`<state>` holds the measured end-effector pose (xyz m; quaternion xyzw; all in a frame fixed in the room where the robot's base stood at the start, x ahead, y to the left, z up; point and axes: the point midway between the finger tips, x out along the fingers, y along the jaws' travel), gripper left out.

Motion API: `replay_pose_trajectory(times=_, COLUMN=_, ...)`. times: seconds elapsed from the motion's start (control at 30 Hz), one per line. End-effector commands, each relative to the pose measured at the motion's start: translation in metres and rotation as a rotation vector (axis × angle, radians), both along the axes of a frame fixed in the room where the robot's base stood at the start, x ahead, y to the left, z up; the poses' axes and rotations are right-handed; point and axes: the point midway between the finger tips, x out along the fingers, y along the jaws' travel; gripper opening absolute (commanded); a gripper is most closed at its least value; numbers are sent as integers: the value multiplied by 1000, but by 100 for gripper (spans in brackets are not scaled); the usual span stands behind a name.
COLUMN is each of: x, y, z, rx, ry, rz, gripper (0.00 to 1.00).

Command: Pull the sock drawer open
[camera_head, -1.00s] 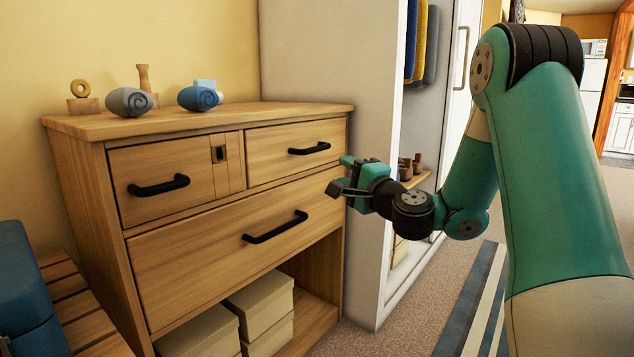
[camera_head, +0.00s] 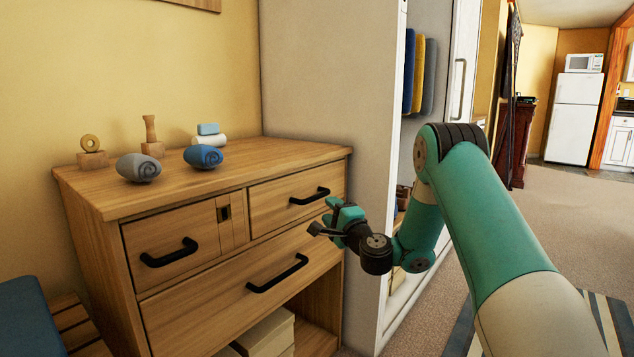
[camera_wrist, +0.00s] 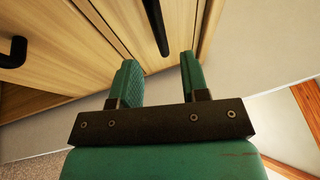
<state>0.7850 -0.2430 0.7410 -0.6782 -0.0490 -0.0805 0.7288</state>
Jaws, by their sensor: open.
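A wooden dresser (camera_head: 90,182) has a small left drawer (camera_head: 150,231), a small right drawer (camera_head: 270,208) and a wide lower drawer (camera_head: 215,290), all shut. I cannot tell by a label which is the sock drawer. Black bar handles show on the left drawer (camera_head: 169,253), the right drawer (camera_head: 310,197) and the lower drawer (camera_head: 278,273). My gripper (camera_head: 324,221) is open and empty, close to the right drawer's handle. In the wrist view, a black handle (camera_wrist: 156,25) lies beyond and between my fingertips (camera_wrist: 160,76), apparently not gripped. Another handle (camera_wrist: 13,52) is at left.
Rolled socks, grey (camera_head: 139,168) and blue (camera_head: 203,157), lie on the dresser top with wooden ornaments (camera_head: 92,152). A pale wardrobe side (camera_head: 325,90) stands close at right. Boxes (camera_head: 265,335) sit in the shelf below. Carpet (camera_head: 570,220) is open at right.

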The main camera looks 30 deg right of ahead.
Motion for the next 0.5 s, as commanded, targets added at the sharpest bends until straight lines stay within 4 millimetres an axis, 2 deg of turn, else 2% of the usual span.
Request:
replay_pose_trajectory(times=0.03, x=5, y=0, z=9, rx=1, ry=2, rz=1, gripper=42)
replay_pose_trajectory(times=0.27, x=23, y=0, z=11, rx=-2, ry=1, rz=3, gripper=42)
replay_pose_trajectory(times=0.5, x=59, y=-1, z=13, rx=-5, ry=-1, rz=3, gripper=42)
